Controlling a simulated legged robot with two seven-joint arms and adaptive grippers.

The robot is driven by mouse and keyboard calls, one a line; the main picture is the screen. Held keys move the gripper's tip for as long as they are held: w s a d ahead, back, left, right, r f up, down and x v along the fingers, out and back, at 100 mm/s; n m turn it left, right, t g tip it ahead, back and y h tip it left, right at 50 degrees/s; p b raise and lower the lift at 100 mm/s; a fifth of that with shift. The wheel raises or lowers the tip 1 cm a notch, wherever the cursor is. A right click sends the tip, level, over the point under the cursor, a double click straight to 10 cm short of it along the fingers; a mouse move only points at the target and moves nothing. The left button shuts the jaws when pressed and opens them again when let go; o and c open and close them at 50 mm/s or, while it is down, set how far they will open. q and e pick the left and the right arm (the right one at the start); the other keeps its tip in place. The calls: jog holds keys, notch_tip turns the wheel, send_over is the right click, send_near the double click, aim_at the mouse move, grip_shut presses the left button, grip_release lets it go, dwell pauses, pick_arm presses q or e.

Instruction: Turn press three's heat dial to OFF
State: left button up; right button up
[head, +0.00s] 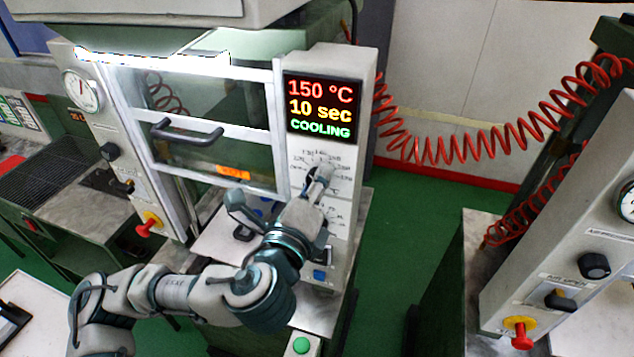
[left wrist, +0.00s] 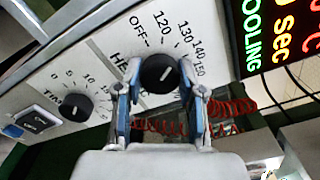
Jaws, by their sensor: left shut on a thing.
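The heat dial (left wrist: 158,74) is a round black knob with a white pointer line on the press's pale panel. In the left wrist view its scale runs from OFF (left wrist: 138,35) through 120 and 130 to 150. The pointer slants up and right, toward the numbers and away from OFF. My left gripper (head: 318,182) is at this dial, its two fingers shut on opposite sides of the knob. In the head view the gripper largely hides the knob. The display (head: 323,107) above reads 150 °C, 10 sec, COOLING. My right gripper is not in view.
The time dial (left wrist: 76,107) and a rocker switch (left wrist: 37,121) sit on the same panel. The press has a clear door with a dark handle (head: 187,131) and a red-and-yellow stop button (head: 149,224). Another press (head: 560,250) stands at the right, with a red coiled hose (head: 455,150) behind.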

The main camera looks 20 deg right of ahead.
pick_arm(q)
jog(key=shift+s+d+n+b, duration=0.1)
jog(key=shift+n+b, duration=0.3)
jog(key=shift+n, duration=5.4)
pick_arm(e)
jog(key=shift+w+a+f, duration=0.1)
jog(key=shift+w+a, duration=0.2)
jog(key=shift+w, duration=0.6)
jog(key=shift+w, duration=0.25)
pick_arm(q)
jog(key=o, duration=1.1)
jog(key=shift+o, duration=0.2)
jog(key=shift+s+r, duration=0.1)
jog(key=shift+s, duration=0.05)
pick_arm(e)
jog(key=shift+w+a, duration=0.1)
pick_arm(q)
jog(key=v, duration=1.2)
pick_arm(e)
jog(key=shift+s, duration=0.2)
